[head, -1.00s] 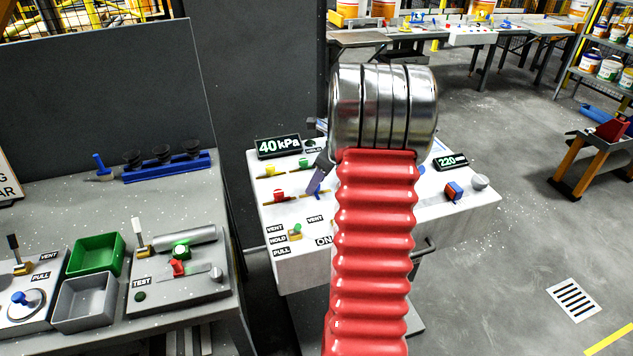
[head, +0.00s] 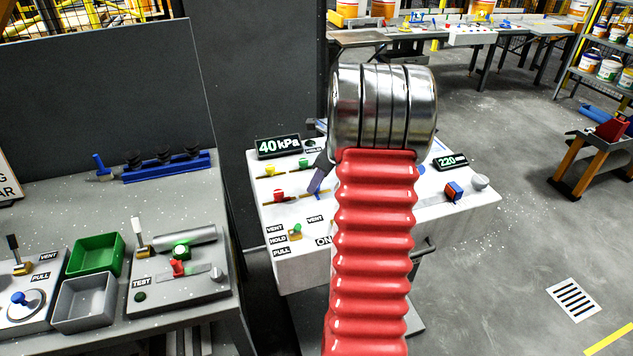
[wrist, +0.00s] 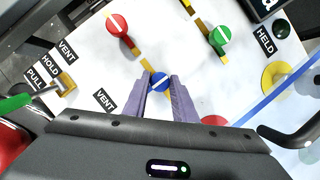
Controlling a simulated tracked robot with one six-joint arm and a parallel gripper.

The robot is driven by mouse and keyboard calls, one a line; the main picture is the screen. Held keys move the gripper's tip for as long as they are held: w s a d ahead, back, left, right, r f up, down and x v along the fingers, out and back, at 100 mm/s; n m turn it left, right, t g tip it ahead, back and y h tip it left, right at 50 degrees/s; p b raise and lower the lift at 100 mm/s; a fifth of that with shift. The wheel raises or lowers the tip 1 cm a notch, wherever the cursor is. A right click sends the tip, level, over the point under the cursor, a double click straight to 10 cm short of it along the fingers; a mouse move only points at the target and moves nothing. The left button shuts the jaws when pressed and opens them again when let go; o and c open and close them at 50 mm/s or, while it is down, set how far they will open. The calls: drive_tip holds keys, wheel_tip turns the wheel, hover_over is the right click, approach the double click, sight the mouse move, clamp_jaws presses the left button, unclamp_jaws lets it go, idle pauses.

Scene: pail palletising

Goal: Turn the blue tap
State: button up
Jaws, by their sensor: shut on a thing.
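The blue tap (wrist: 160,82) is a small round knob with a white bar across its top. It sits on a brass-coloured line on the white panel (wrist: 70,120). My gripper (wrist: 162,86) has its two purple fingers on either side of the tap and is shut on it. In the head view, one purple finger of my gripper (head: 319,179) reaches down to the panel, and only a little blue shows at its tip. My red arm sleeve and metal wrist hide much of the panel there.
Close by on the panel are a red tap (wrist: 118,26), a green tap (wrist: 219,38) and a small lever (wrist: 66,82) beside VENT, HOLD and PULL labels. A yellow tap (head: 269,170) and a 40 kPa display (head: 278,146) show too. A grey bench (head: 60,220) stands left.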

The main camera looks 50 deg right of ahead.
drive_tip(key=shift+d+n, duration=0.1)
drive_tip(key=shift+n, duration=0.3)
drive_tip(key=n, duration=0.1)
drive_tip(key=n+y, duration=0.1)
drive_tip(key=n, duration=0.1)
drive_tip(key=shift+w+d+g+y, duration=0.1)
drive_tip(key=shift+d+g+y, duration=0.05)
drive_tip(key=shift+g+y, duration=0.15)
drive_tip(key=n+g+y, duration=0.1)
drive_tip(key=n, duration=0.3)
drive_tip(key=shift+w+d+n, duration=0.1)
drive_tip(key=shift+w+n, duration=0.05)
drive_tip(key=shift+n, duration=0.25)
drive_tip(key=n+g, duration=0.1)
drive_tip(key=n, duration=0.1)
drive_tip(key=n+g, duration=0.1)
drive_tip(key=n, duration=0.1)
drive_tip(key=shift+w+n+y, duration=0.15)
drive_tip(key=shift+n+y, duration=0.15)
drive_tip(key=n+g, duration=0.1)
drive_tip(key=n, duration=0.3)
drive_tip(key=shift+w+n+g, duration=0.2)
drive_tip(key=shift+n+g, duration=0.2)
drive_tip(key=o, duration=1)
drive_tip(key=shift+o, duration=0.2)
drive_tip(key=shift+r, duration=0.15)
